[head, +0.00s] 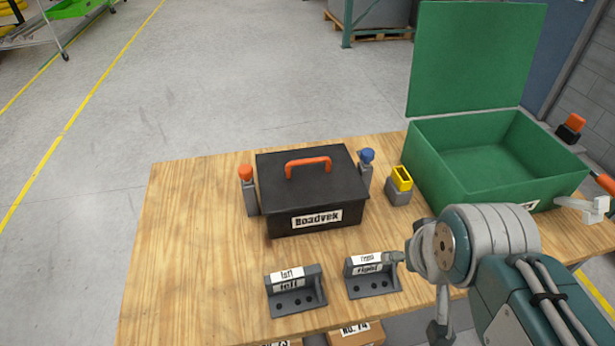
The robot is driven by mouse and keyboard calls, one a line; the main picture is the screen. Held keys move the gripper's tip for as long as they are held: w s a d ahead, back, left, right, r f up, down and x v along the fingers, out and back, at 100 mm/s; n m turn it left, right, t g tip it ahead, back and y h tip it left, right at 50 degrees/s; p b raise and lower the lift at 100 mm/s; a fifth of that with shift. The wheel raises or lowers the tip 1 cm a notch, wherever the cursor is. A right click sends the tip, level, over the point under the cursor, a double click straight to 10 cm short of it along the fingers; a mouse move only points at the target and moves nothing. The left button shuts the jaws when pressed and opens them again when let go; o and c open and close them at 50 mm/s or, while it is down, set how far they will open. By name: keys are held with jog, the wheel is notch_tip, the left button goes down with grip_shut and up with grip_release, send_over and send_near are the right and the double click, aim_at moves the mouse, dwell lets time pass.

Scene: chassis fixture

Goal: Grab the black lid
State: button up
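The black lid (300,187) with an orange handle (308,166) sits on a black box labelled "Boadvek" (338,217) in the middle of the wooden table. A grey post with an orange top (249,190) stands at the left of the box. Another with a blue top (366,172) stands at its right. My arm comes in from the lower right, in front of and to the right of the box. The part that seems to be my gripper (438,326) hangs at the bottom edge, apart from the lid. Its fingers are not clear.
An open green box (480,165) with its lid raised stands at the right back. A yellow-topped grey block (399,187) is between the boxes. Two grey labelled brackets (296,292) (371,277) stand in front. The left of the table (190,240) is clear.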

jog(key=shift+w+r, duration=0.1)
jog(key=c, duration=0.4)
jog(key=shift+o, duration=0.2)
jog(key=w+a+r+n+g, duration=0.1)
jog(key=w+a+r+n, duration=0.1)
jog(key=w+r+n, duration=0.45)
jog(key=n+g, duration=0.5)
jog(key=n, duration=0.9)
send_over(308, 162)
notch_tip(308, 162, down, 5)
jog(key=shift+w+a+f, duration=0.1)
jog(key=shift+w+f, duration=0.2)
jog(key=shift+w, duration=0.05)
jog(key=shift+f, duration=0.25)
notch_tip(308, 162, down, 10)
jog(key=shift+f, duration=0.1)
